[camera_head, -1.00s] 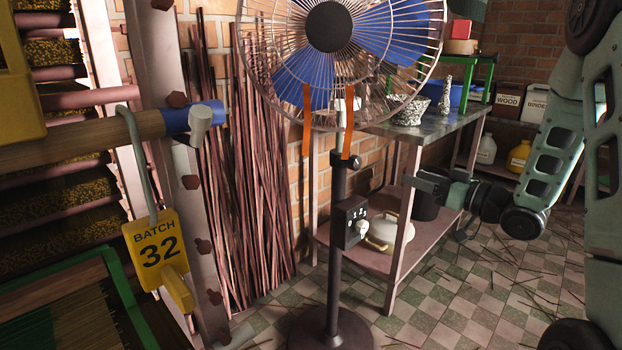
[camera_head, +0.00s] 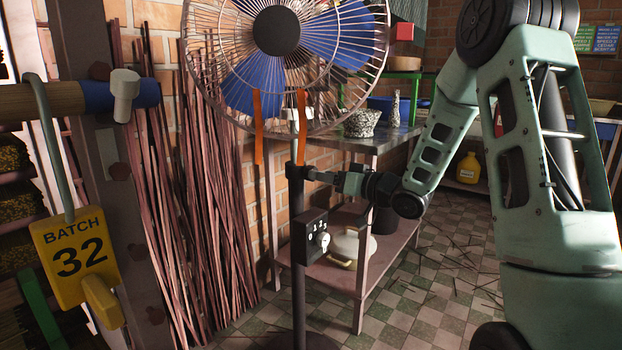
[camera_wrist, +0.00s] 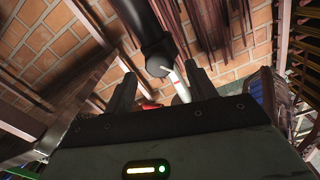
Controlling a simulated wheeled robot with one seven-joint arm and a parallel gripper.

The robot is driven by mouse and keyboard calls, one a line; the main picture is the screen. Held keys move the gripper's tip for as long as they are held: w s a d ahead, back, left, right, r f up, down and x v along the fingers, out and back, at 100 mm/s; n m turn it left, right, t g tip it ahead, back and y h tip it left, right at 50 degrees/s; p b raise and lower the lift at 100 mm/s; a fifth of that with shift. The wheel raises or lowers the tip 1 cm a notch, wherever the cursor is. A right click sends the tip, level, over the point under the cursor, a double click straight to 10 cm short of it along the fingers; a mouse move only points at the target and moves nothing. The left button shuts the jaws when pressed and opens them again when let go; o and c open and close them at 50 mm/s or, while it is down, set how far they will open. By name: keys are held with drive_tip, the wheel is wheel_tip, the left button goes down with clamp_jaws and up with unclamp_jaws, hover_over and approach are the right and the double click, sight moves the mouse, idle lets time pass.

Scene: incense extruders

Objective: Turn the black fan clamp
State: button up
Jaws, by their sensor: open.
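The black fan clamp (camera_head: 296,172) is a dark collar on the upright pole of the standing fan, just below the orange ribbons. In the wrist view the clamp (camera_wrist: 158,55) lies ahead, with a pale rod-like handle (camera_wrist: 175,82) angled from it between the fingers. My gripper (camera_head: 316,176) is close to the right side of the clamp in the head view. Its two fingers are apart in the wrist view, one on each side of the handle. I cannot tell whether either finger touches it.
A black control box (camera_head: 311,237) with a white knob sits lower on the pole. The fan cage (camera_head: 277,75) is directly above. A shelved table (camera_head: 395,140) stands behind. A yellow Batch 32 tag (camera_head: 76,255) hangs at left. Thin sticks (camera_head: 210,190) lean on the wall.

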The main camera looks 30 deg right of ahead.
drive_tip(key=x, duration=0.5)
drive_tip(key=shift+b, duration=0.4)
drive_tip(key=c, duration=1)
